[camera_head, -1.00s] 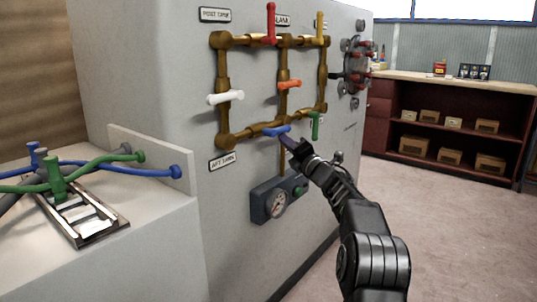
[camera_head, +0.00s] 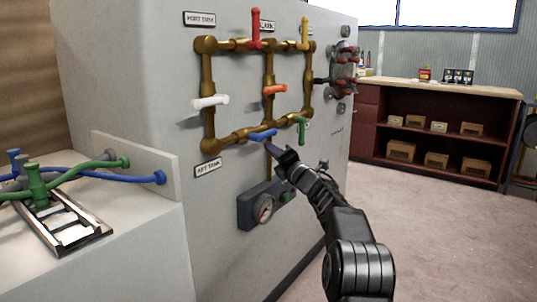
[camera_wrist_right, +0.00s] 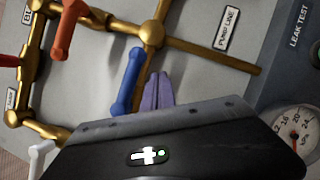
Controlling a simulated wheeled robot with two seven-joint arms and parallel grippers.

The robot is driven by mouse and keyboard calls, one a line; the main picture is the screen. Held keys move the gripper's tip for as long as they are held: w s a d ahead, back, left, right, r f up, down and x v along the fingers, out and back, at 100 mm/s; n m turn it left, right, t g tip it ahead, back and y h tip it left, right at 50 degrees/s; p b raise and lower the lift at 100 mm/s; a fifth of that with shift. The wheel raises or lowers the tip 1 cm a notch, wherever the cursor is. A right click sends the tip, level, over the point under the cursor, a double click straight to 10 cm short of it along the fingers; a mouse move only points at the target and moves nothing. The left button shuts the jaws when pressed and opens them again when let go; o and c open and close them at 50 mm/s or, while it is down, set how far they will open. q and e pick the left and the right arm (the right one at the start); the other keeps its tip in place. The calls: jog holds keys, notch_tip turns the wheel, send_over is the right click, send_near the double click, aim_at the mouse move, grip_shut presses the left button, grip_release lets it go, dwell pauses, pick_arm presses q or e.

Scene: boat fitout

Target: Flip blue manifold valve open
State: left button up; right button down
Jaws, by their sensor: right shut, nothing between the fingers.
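The blue valve handle (camera_head: 262,135) sits on the lower brass pipe of the manifold (camera_head: 208,100) and lies nearly along that pipe. It also shows in the right wrist view (camera_wrist_right: 128,80), just left of the fingertips. My right gripper (camera_head: 272,149) is shut and empty, with its fingertips just below and to the right of the blue handle. In the right wrist view the closed purple-grey fingers (camera_wrist_right: 157,92) are close beside the handle; I cannot tell whether they touch it. My left gripper is not in view.
Other handles are red (camera_head: 255,27), yellow (camera_head: 305,33), white (camera_head: 210,101), orange (camera_head: 275,89) and green (camera_head: 302,130). A gauge box (camera_head: 262,207) is mounted below. Hoses (camera_head: 110,175) lie on the ledge at left. Floor at right is clear.

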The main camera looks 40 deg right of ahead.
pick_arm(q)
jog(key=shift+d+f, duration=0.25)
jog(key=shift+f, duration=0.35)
pick_arm(e)
jog(key=s+d+f, duration=0.2)
jog(key=s+f, duration=0.4)
jog(key=s, duration=0.2)
jog(key=shift+d+f, duration=0.25)
jog(key=shift+f, duration=0.15)
jog(key=shift+s, duration=0.1)
